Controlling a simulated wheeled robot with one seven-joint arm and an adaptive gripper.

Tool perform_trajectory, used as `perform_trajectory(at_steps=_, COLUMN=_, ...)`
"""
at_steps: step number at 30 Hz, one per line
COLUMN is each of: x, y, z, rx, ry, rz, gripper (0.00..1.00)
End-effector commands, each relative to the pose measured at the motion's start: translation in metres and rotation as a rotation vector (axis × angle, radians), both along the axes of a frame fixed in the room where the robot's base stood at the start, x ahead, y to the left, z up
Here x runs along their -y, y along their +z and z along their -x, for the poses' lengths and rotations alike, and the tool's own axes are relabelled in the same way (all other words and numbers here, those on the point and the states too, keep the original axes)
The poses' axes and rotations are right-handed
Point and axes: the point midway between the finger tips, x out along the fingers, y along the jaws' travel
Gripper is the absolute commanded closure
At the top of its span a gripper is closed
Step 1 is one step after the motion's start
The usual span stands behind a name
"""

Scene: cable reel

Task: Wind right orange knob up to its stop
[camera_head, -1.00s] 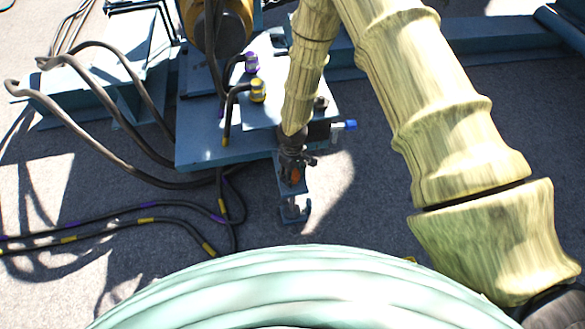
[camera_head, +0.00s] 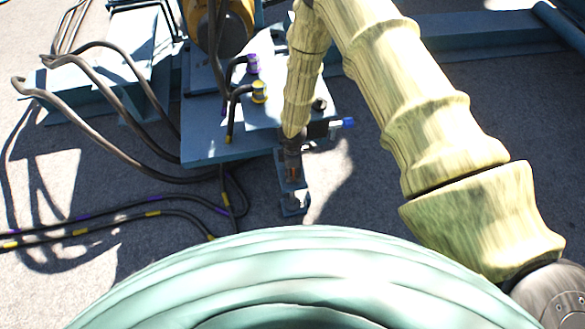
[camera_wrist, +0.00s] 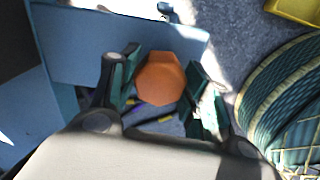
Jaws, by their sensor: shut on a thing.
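The orange knob (camera_wrist: 161,79) shows in the wrist view as a faceted orange cap between the two dark green fingers of my gripper (camera_wrist: 164,84). One finger is on its left and one on its right, and my gripper is shut on it. In the head view my gripper (camera_head: 291,148) points down at the front edge of the blue bench, above a small blue bracket (camera_head: 294,203). Only a small dark orange patch of the knob (camera_head: 292,172) shows there. The knob's shaft and stop are hidden.
Purple (camera_head: 252,63) and yellow (camera_head: 258,92) hose fittings stand on the blue bench (camera_head: 200,147) left of my arm. A blue-tipped part (camera_head: 347,122) sticks out to the right. Dark hoses (camera_head: 110,161) loop on the left and across the grey floor.

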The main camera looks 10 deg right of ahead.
Motion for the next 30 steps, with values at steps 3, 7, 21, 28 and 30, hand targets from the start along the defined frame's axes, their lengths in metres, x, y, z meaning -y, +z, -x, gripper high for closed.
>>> perform_trajectory(at_steps=3, x=-0.0007, y=0.0017, z=-0.0009, rx=0.001, ry=0.054, rz=-0.002, gripper=0.77)
perform_trajectory(at_steps=7, x=-0.0007, y=0.0011, z=-0.0006, rx=0.001, ry=0.095, rz=-0.002, gripper=0.77)
perform_trajectory(at_steps=21, x=-0.0007, y=0.0003, z=-0.0007, rx=0.001, ry=0.131, rz=-0.001, gripper=0.77)
perform_trajectory(at_steps=28, x=-0.0006, y=0.0003, z=-0.0007, rx=0.001, ry=0.130, rz=-0.001, gripper=0.35)
perform_trajectory(at_steps=30, x=-0.0005, y=0.0003, z=-0.0006, rx=0.001, ry=0.130, rz=-0.001, gripper=0.34)
